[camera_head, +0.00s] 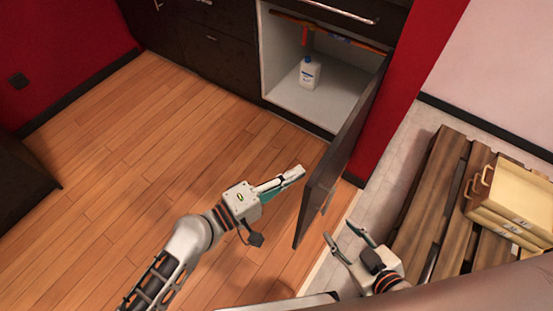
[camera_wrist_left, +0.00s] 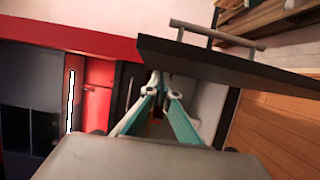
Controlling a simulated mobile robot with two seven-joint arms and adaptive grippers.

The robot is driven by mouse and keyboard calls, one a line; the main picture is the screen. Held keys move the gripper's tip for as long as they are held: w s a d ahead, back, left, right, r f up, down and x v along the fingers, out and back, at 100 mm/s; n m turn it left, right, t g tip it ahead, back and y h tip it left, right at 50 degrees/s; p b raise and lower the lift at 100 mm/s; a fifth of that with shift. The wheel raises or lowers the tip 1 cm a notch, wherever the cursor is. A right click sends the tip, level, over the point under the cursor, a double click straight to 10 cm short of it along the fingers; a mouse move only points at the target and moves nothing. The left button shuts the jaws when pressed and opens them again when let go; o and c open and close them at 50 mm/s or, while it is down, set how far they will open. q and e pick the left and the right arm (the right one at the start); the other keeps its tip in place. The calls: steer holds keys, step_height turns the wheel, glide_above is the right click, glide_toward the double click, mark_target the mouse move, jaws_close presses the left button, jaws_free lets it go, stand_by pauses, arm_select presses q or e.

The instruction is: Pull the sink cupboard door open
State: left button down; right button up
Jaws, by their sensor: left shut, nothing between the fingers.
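The sink cupboard door (camera_head: 335,165) is a dark panel standing wide open, swung out from the right side of the cupboard opening. In the left wrist view the door (camera_wrist_left: 220,65) crosses the top right, with its bar handle (camera_wrist_left: 215,34) on the far side. My left gripper (camera_head: 300,171) is shut and empty, on the inner side of the door, apart from it in the head view. Its teal fingers (camera_wrist_left: 160,90) show close together in the left wrist view. My right gripper (camera_head: 337,229) is open and empty, on the outer side of the door near its free end.
The open cupboard (camera_head: 290,80) has a white interior holding a white bottle (camera_head: 309,74) and orange-red pipework (camera_head: 320,30). A wooden pallet (camera_head: 440,200) with yellowish boxes (camera_head: 510,200) is at the right. The wooden floor (camera_head: 150,130) left of the door is clear.

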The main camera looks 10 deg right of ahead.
arm_select(q)
steer(key=shift+s+d, duration=0.2)
steer(key=shift+s, duration=0.05)
arm_select(e)
steer(key=shift+s+f, duration=0.2)
steer(key=shift+s, duration=0.05)
arm_select(q)
steer(key=v, duration=1.2)
arm_select(e)
steer(key=shift+w+r, duration=0.15)
steer(key=shift+r, duration=0.05)
